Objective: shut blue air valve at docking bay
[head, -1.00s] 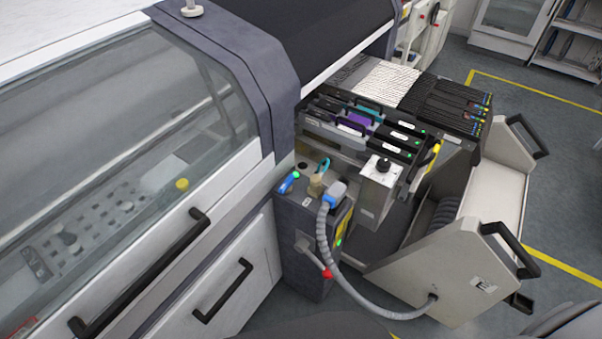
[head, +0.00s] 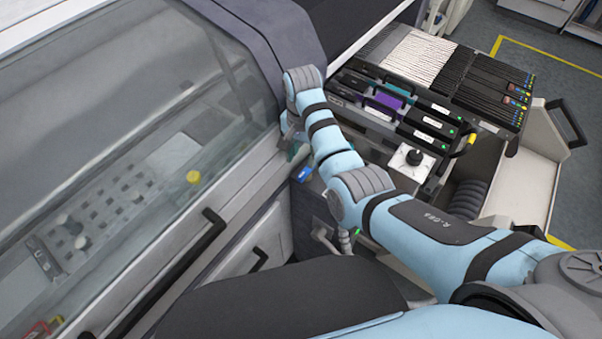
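The blue air valve handle (head: 305,173) shows as a small blue piece on top of the dark docking block (head: 308,205), against the white machine's side. My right arm reaches in from the lower right across the block. My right gripper (head: 293,146) points down just above and behind the blue handle. Its fingers are small and partly hidden by the wrist, so I cannot tell whether they are open or touch the valve. The arm hides the hose plug and most of the block's top. My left gripper is not in view.
The machine's glass cover (head: 110,130) and black door handle (head: 165,275) lie to the left. Open floor shows at the upper right.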

